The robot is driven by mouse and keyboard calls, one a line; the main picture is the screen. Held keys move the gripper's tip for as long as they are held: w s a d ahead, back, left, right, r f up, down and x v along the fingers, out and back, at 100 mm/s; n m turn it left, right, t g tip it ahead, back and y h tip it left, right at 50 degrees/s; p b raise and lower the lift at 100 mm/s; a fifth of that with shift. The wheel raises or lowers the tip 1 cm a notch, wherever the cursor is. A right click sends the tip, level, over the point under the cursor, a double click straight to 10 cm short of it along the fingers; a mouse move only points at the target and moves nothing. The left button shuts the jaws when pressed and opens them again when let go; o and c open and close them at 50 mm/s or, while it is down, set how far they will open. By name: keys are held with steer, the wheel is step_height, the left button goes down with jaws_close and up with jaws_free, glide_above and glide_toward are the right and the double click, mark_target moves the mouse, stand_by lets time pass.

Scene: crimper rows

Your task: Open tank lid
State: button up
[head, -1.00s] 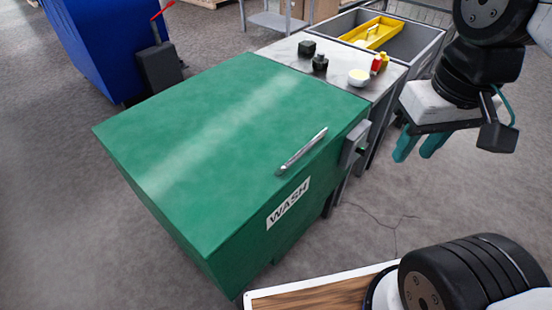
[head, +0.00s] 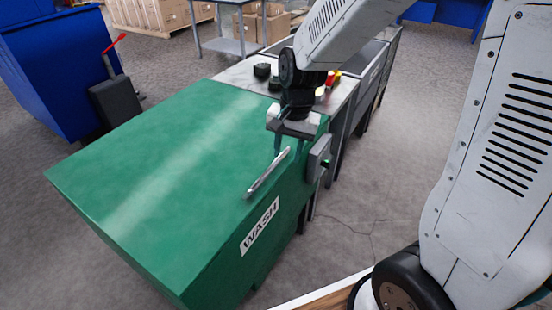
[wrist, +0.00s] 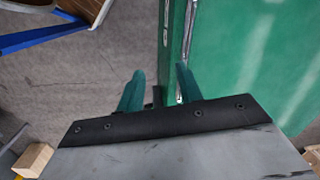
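The green tank with a flat lid (head: 150,150) fills the middle of the head view, and its lid lies shut. A WASH label (head: 260,226) is on its front side. A silver bar handle (head: 267,173) runs along the lid's front edge. My gripper (head: 290,145) hangs above the far end of the handle, with its fingers pointing down. In the wrist view my gripper's two teal fingers (wrist: 160,88) are apart, with nothing seen between their tips. The handle (wrist: 187,45) shows beyond the right finger, against the green lid (wrist: 245,50). Contact with it is not visible.
A grey box (head: 318,158) is fixed to the tank's side. Behind the tank a counter (head: 228,72) holds small dark items, partly hidden by my arm. A blue bin (head: 50,65) stands at the left. Open floor (head: 370,190) lies right of the tank.

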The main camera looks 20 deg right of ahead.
mark_target(274, 163)
steer(key=w+f+m, duration=0.1)
steer(key=f, duration=0.1)
steer(key=w+f+m+t, duration=0.1)
steer(key=w+f, duration=0.1)
steer(key=f, duration=0.1)
steer(key=w+a+f+m, duration=0.1)
steer(key=w+f, duration=0.1)
steer(key=shift+a+f+t, duration=0.1)
steer(key=shift+f+t, duration=0.05)
steer(key=shift+t, duration=0.15)
steer(key=shift+w, duration=0.1)
jaws_close()
